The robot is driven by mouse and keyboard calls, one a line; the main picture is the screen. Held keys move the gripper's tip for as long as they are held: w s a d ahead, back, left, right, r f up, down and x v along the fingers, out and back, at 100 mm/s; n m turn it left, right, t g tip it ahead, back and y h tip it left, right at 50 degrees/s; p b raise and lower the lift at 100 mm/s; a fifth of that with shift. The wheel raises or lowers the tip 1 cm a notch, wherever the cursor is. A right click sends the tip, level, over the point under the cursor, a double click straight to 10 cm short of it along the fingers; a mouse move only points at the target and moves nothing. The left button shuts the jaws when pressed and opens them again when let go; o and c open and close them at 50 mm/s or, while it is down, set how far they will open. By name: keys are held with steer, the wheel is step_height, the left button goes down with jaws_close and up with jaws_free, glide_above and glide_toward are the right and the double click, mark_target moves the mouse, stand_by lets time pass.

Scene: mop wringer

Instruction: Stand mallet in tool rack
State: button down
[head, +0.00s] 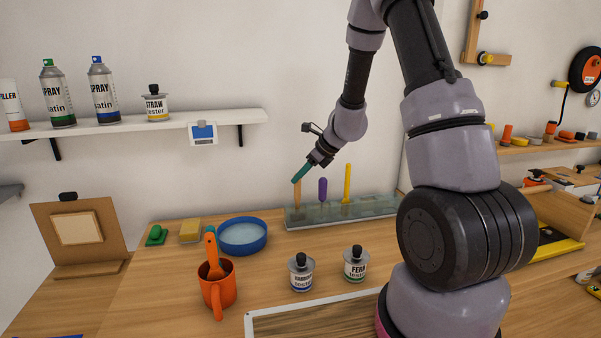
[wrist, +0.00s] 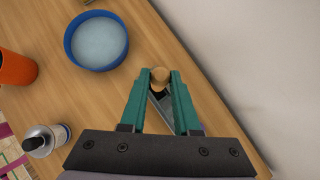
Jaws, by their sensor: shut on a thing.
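My gripper (head: 297,180) is shut on the top end of a tan wooden handle (head: 298,197), which I take for the mallet's. In the wrist view the round wooden end (wrist: 160,74) sits between the teal fingertips (wrist: 160,76). The handle stands about upright at the left end of the tool rack (head: 375,209), a long, low, see-through holder near the wall. Its lower end meets the rack, but I cannot tell whether it is seated in a slot. The mallet's head is not clearly seen.
A purple handle (head: 323,189) and a yellow handle (head: 347,183) stand in the rack to the right. A blue round dish (head: 242,246) lies left of it. An orange mug (head: 217,289) and two small cans (head: 301,278) (head: 355,268) stand in front. Bare bench lies between.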

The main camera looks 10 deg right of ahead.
steer(key=shift+f, duration=0.35)
steer(key=c, duration=0.6)
jaws_free()
steer(key=shift+o, duration=0.2)
steer(key=v, duration=1)
steer(key=shift+d+r, duration=0.2)
steer(key=shift+r, duration=0.1)
steer(key=shift+s, duration=0.15)
steer(key=s+r+n+t+h, duration=0.1)
steer(key=s+r+n+h, duration=0.1)
steer(key=s+r+n, duration=0.8)
steer(key=s+r+n+t+h, duration=0.1)
steer(key=s+r+n+h, duration=0.1)
steer(key=s+r+n, duration=0.7)
steer(key=s+n, duration=0.2)
steer(key=s, duration=0.4)
steer(key=shift+a+r+n, duration=0.15)
steer(key=shift+r+n, duration=0.25)
